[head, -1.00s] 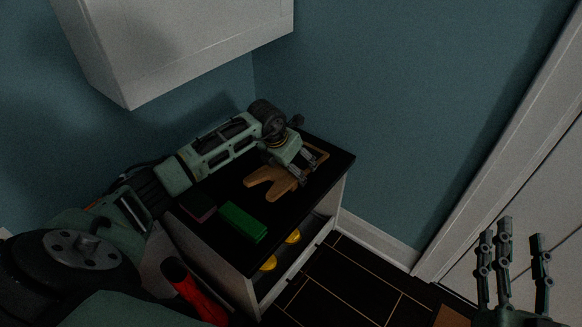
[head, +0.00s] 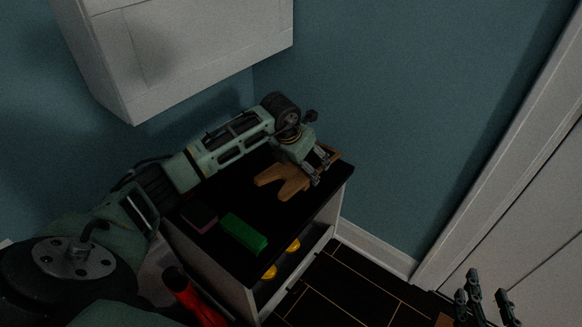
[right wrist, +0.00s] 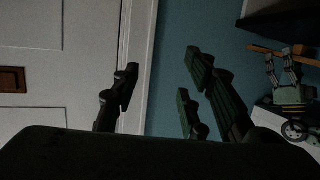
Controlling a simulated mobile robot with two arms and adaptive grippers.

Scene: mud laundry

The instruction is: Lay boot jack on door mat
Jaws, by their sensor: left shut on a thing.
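The boot jack (head: 286,182) is a flat wooden piece with a forked end, over the right part of the black cabinet top. My left gripper (head: 318,167) is shut on it near its unforked end and hides part of it. The jack seems slightly above the top. The jack (right wrist: 263,49) and left gripper (right wrist: 283,70) also show in the right wrist view. My right gripper (head: 485,298) is open and empty at the lower right, before the white door. A brown patch (head: 445,321) on the floor at the bottom edge may be the door mat; most is out of view.
The cabinet top (head: 210,241) also carries a green block (head: 244,234) and a dark flat item (head: 199,214). Yellow things (head: 292,245) sit on the shelf below. A red object (head: 201,305) stands at lower left. A white wall cabinet (head: 190,55) hangs above. Dark tiled floor (head: 350,285) is clear.

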